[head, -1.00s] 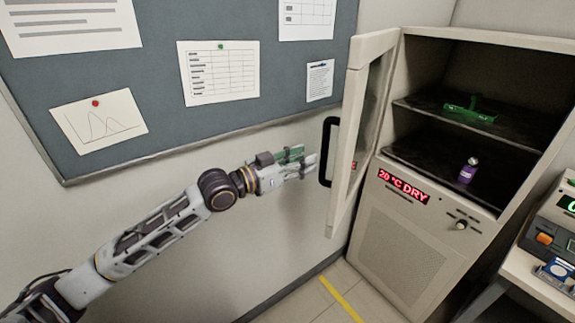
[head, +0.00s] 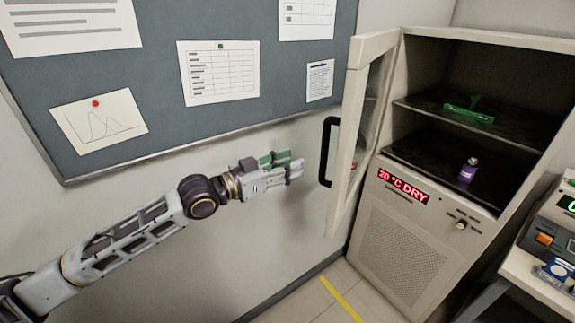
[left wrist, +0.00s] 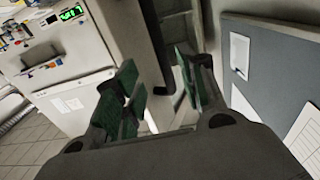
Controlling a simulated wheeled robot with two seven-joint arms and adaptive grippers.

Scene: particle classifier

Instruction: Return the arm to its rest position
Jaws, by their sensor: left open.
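My left gripper (head: 292,165) is in front of the wall, left of the cabinet door's black handle (head: 328,151), with a small gap between them. It is open and empty. In the left wrist view its two green-padded fingers (left wrist: 158,92) stand apart with nothing between them. My left arm stretches in from the lower left of the head view. The cabinet door (head: 357,130) stands open. My right gripper is in neither view.
The cabinet (head: 400,250) shows "20 °C DRY". Its shelves hold a green holder (head: 470,113) and a purple vial (head: 468,171). A bench with an instrument (head: 550,235) is at the right edge. A pinboard (head: 160,60) hangs behind my left arm.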

